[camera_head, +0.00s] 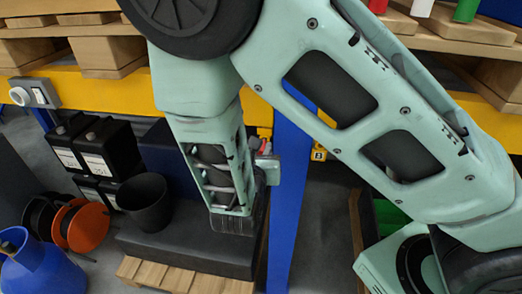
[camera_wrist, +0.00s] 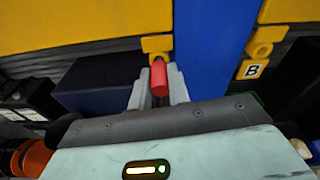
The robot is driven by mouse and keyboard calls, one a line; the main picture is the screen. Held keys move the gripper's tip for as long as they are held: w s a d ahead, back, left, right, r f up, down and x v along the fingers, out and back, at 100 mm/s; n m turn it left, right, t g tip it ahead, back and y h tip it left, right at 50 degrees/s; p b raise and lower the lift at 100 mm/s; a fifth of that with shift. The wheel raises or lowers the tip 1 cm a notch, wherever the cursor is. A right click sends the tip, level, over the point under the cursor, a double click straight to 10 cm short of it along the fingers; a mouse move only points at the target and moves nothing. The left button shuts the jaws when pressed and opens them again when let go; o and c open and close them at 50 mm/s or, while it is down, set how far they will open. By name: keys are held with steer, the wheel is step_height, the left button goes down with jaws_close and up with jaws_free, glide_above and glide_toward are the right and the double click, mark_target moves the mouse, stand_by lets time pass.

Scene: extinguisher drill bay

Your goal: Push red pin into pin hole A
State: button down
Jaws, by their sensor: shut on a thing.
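In the wrist view my gripper (camera_wrist: 159,96) is shut on the red pin (camera_wrist: 159,76), which stands out between the two grey fingers. A yellow bracket (camera_wrist: 156,44) lies just beyond the pin's far end, left of the blue post. I cannot tell whether the pin touches it, and no letter A shows. A second yellow bracket (camera_wrist: 261,42) with a B tag (camera_wrist: 252,69) is to the right of the post. In the head view my gripper (camera_head: 266,165) is partly hidden by my arm, and only a sliver of red shows beside it.
The blue post (camera_head: 287,190) stands right of my gripper, under the yellow beam (camera_head: 105,90). Below are a dark block (camera_head: 190,245) on a pallet, a black bucket (camera_head: 145,200), black canisters (camera_head: 105,150), an orange reel (camera_head: 88,225) and a blue container (camera_head: 42,270).

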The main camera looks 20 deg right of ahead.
steer(key=shift+w+d, duration=0.35)
steer(key=shift+w, duration=0.1)
steer(key=c, duration=1.3)
jaws_free()
steer(key=shift+o, duration=0.2)
steer(key=p+v, duration=0.1)
steer(key=v, duration=0.8)
steer(key=shift+p, duration=0.35)
steer(key=shift+a, duration=0.1)
